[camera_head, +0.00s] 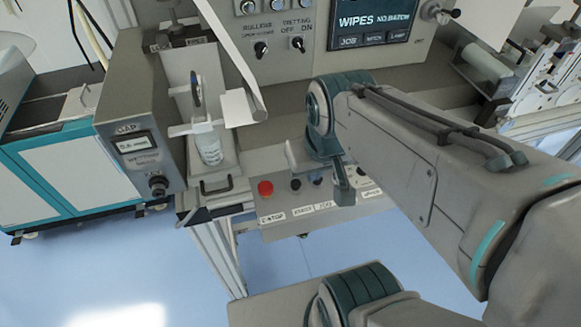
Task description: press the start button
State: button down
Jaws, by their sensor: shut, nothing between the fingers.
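A low control panel (290,222) juts out below the machine front. It carries a red mushroom button (265,188) at the left, then a dark button (296,184) and another dark knob or button (317,180). Labels sit below them; they are too small to read surely, so I cannot tell which control is the start button. My gripper (343,195) is shut and empty, pointing down over the right half of this panel, right of the two dark controls. It hides part of the panel; whether it touches anything I cannot tell.
Above is an upright panel with switches (261,49) and a lit screen (372,22). A grey box with a gap display (134,143) stands at the left, beside a clear cylinder (208,140). Blue floor (270,275) is open below the panel.

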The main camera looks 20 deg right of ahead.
aim_at(295, 183)
jog(key=z, duration=2.1)
jog(key=k, duration=1.15)
jog(key=u, duration=1.95)
jog(key=i, duration=0.5)
